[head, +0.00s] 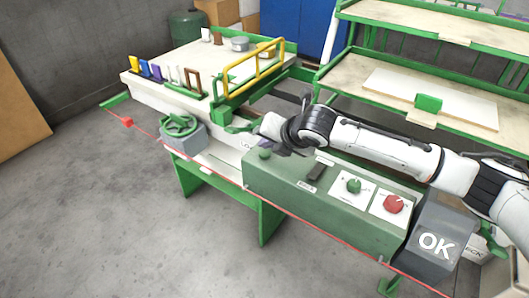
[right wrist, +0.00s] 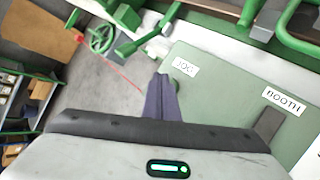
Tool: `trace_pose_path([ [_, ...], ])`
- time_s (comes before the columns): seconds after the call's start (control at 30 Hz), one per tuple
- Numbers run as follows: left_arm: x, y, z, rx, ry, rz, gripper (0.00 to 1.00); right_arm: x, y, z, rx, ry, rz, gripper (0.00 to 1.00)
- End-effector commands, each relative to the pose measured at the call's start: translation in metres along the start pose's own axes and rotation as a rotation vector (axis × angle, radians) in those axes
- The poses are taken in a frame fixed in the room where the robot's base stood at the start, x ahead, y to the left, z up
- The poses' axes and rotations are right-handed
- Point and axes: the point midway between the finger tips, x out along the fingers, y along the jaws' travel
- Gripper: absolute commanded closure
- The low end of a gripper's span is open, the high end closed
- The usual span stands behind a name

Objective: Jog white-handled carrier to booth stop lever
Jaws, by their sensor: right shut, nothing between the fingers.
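My right gripper (head: 272,138) is shut and empty, over the left end of the green control box (head: 290,190). In the right wrist view its dark fingers (right wrist: 160,95) are together beside the JOG label (right wrist: 185,66), partly hiding a green button (right wrist: 184,92). That button (head: 265,154) shows just below the gripper in the head view; contact cannot be told. A dark lever (head: 322,168) stands on the box, by the BOOTH label (right wrist: 284,101) in the wrist view. Upright handles stand on the machine top: yellow (head: 134,63), blue, purple, white (head: 174,74) and brown (head: 194,79). My left gripper is not in view.
A green knob (head: 354,186) and red knob (head: 393,204) sit right on the box, beside a grey OK block (head: 436,243). A green handwheel (head: 178,125) is at left. A yellow rail (head: 258,66) rises behind. Shelves (head: 430,98) stand at right.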

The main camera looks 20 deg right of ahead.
Motion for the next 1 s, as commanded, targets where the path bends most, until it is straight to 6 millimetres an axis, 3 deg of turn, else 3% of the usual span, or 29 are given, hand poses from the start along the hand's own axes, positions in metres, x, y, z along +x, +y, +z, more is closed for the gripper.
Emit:
trace_pose_path([
  [1.0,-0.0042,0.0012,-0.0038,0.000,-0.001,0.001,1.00,0.0070,-0.0051,-0.0052,0.000,0.000,0.000,1.00],
])
